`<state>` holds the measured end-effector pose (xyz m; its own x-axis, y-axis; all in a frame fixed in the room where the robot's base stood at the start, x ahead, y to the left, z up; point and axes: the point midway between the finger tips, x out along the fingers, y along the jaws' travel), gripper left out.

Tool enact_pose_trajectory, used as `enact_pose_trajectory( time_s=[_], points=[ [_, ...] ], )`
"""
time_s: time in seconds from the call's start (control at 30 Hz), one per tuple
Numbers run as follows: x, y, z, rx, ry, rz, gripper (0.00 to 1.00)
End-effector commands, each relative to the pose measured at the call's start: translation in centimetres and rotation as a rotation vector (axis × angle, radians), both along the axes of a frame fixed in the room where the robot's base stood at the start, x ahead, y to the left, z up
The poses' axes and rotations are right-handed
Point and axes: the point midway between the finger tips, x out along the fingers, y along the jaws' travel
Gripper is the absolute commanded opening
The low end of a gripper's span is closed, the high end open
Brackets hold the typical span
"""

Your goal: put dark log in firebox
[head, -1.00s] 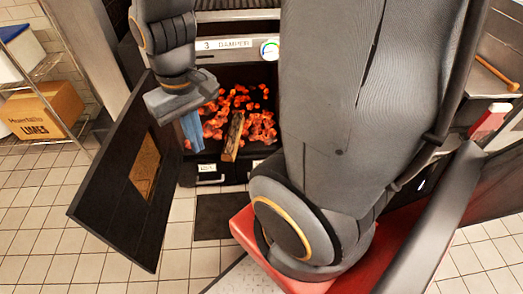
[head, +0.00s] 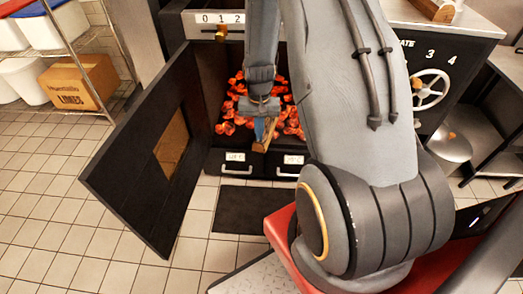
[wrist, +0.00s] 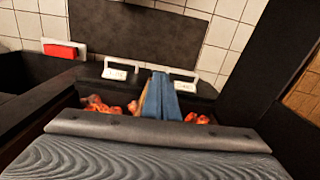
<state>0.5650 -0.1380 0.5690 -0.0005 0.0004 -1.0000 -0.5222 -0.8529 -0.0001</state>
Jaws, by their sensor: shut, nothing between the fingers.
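The firebox (head: 213,140) stands open, with glowing orange coals (head: 292,122) inside. My gripper (head: 261,132) hangs at its mouth, with blue fingers shut and empty; they also show in the wrist view (wrist: 161,92). A log (head: 270,134) shows as a thin brown strip right beside the fingers, mostly hidden by them. A tan edge of it also shows beside the fingers in the wrist view (wrist: 144,96). I cannot tell from this strip whether it is the dark log, or whether the fingers touch it.
The black firebox door (head: 135,150) is swung open at the left. Two labelled drawer fronts (head: 236,162) lie below the opening, with a dark mat (head: 240,210) on the tiles. A handwheel (head: 430,90) is at right; a shelf with a cardboard box (head: 78,80) is at left.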

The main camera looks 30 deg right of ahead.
Motion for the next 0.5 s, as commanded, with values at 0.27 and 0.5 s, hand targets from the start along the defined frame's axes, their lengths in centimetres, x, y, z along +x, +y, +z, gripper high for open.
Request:
enact_pose_trajectory(
  time_s=[0.27, 0.5],
  points=[
    [0.6, -1.4, -4.1, 0.001, 0.001, -0.047, 0.00],
    [0.5, -1.3, -7.7, 0.001, 0.003, -0.046, 0.00]
  ],
)
